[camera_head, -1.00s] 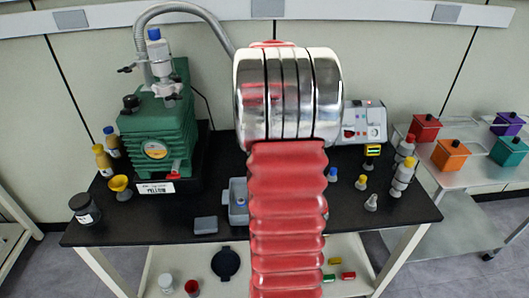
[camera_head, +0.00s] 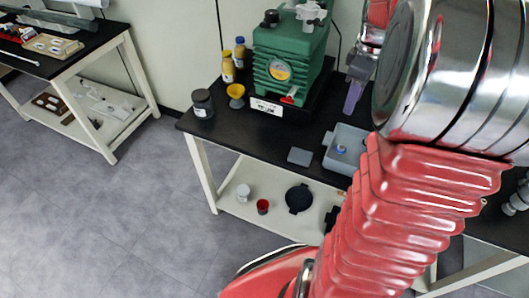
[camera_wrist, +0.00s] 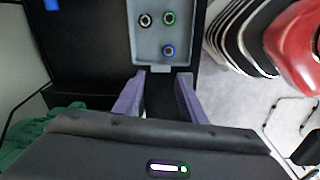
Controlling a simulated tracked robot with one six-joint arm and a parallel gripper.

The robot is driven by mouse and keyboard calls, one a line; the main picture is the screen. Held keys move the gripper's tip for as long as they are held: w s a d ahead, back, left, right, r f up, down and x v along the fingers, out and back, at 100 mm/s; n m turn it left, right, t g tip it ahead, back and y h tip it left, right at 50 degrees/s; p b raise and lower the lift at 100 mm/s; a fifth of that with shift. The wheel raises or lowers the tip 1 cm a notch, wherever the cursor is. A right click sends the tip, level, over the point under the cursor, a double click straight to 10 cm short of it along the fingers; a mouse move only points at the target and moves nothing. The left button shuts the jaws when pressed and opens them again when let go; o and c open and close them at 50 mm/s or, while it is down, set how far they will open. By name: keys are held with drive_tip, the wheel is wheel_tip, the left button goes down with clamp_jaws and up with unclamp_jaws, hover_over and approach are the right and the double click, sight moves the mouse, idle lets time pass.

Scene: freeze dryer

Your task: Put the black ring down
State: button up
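A grey rectangular tray (camera_wrist: 134,40) lies on the black table and holds three small ring-like pieces. In the head view, the purple fingertips (camera_head: 352,97) show above the same tray (camera_head: 362,135); my arm hides the tray's right side there.
A green pump (camera_head: 290,55) stands left of my gripper on the table, with bottles and a yellow funnel (camera_head: 236,92) beside it. A flat grey block (camera_head: 300,156) lies left of the tray. A lower shelf holds small jars and a black disc (camera_head: 299,198).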

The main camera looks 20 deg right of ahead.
drive_tip(key=s+a+r+m+t, duration=0.1)
drive_tip(key=a+r+m, duration=0.1)
drive_tip(key=a, duration=0.8)
drive_tip(key=s+a+r+m+t, duration=0.1)
drive_tip(key=a+r, duration=0.2)
drive_tip(key=a, duration=0.6)
drive_tip(key=s+a+f+m+t, duration=0.2)
drive_tip(key=s+a, duration=0.6)
drive_tip(key=a, duration=0.4)
drive_tip(key=shift+m+t+y, duration=0.3)
drive_tip(key=shift+m+y, duration=0.1)
drive_tip(key=shift+m, duration=0.4)
